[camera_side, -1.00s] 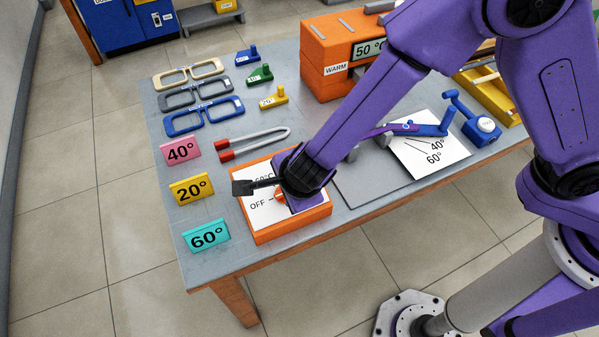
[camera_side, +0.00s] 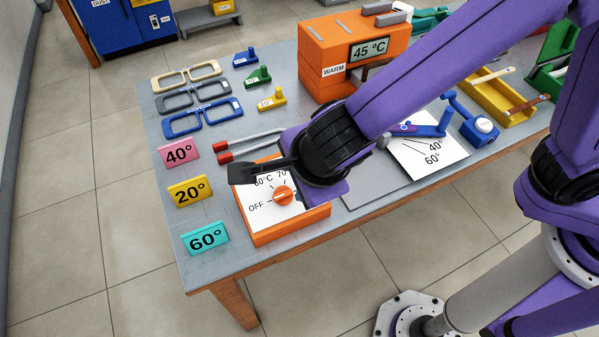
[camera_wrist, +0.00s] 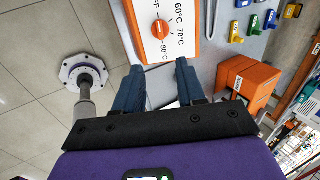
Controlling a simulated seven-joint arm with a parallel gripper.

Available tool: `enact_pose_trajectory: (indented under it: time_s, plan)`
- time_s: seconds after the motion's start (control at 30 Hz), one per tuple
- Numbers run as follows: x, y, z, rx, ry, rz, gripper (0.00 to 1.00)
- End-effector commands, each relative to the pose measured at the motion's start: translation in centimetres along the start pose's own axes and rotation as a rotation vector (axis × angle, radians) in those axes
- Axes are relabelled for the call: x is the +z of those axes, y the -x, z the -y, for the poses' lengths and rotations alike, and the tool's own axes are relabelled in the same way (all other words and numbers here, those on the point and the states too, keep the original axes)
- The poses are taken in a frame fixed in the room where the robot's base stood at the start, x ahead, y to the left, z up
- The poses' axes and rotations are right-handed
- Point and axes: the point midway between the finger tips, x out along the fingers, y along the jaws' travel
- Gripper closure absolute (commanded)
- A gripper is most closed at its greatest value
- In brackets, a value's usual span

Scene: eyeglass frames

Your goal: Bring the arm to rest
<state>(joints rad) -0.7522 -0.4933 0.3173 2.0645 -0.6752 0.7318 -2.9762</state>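My gripper (camera_wrist: 159,70) is open and empty, its two dark fingers apart in the wrist view. In the side view its dark finger (camera_side: 262,171) hangs above the orange control box (camera_side: 290,228), apart from the orange knob (camera_side: 283,195). The knob also shows in the wrist view (camera_wrist: 159,29), beyond the fingertips. The box's white dial face carries OFF, 60°C, 70°C and 80°C marks; my wrist hides part of it in the side view. The orange warmer (camera_side: 325,62) at the back shows 45 °C.
Three eyeglass frames (camera_side: 203,117) lie at the table's left, beside small coloured pieces (camera_side: 258,76). Pink, yellow and teal angle signs (camera_side: 205,239) line the left edge. A red-handled tool (camera_side: 235,150) lies behind the box. A blue fixture (camera_side: 468,122) and yellow tray (camera_side: 497,97) stand right.

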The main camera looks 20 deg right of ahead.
Motion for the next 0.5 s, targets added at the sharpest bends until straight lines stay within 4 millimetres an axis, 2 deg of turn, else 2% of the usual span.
enact_pose_trajectory:
  time_s: [0.37, 0.5]
  plan:
    - [0.0, 0.0, 0.1, 0.0, -0.005, 0.0, 0.61]
    - [-1.2, 0.1, 0.5, 0.01, -0.116, -0.005, 0.61]
